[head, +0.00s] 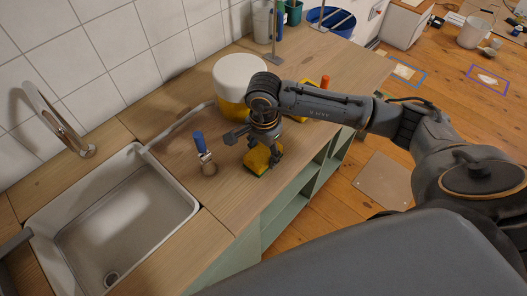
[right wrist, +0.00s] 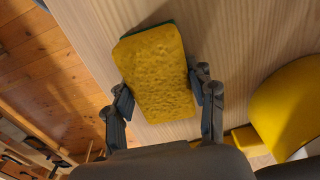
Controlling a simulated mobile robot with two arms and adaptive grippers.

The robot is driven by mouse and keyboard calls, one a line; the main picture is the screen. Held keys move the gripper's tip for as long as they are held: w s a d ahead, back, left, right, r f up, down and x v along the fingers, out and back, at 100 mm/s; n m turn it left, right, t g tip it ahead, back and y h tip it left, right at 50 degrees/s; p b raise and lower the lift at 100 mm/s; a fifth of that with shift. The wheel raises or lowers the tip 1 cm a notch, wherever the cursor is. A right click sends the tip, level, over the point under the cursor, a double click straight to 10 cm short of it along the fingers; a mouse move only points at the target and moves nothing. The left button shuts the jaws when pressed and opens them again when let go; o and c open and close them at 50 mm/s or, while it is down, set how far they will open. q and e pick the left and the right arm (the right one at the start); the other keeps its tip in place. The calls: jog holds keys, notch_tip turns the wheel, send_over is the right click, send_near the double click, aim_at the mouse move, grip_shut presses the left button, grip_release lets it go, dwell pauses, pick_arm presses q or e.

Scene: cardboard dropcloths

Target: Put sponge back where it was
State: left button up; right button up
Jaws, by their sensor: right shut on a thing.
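The yellow sponge (head: 256,162) is at the front edge of the wooden counter, under my right gripper (head: 262,150). In the right wrist view the sponge (right wrist: 157,75) fills the gap between the two fingers of my right gripper (right wrist: 162,98), which is shut on it. A thin green side shows along its top edge. I cannot tell whether its underside touches the counter or hangs just above it. My left gripper is not in view.
A metal sink (head: 130,215) is set into the counter (head: 172,150) at left. A blue-handled tool (head: 203,150) stands left of the sponge. A yellow-and-white container (head: 240,75) stands behind. Green shelving (head: 300,190) lies below the front edge.

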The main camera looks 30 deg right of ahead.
aim_at(263, 151)
jog(key=o, duration=1.1)
jog(key=shift+c, duration=0.2)
jog(key=shift+r, duration=0.1)
notch_tip(263, 151, up, 12)
jog(key=b, duration=0.2)
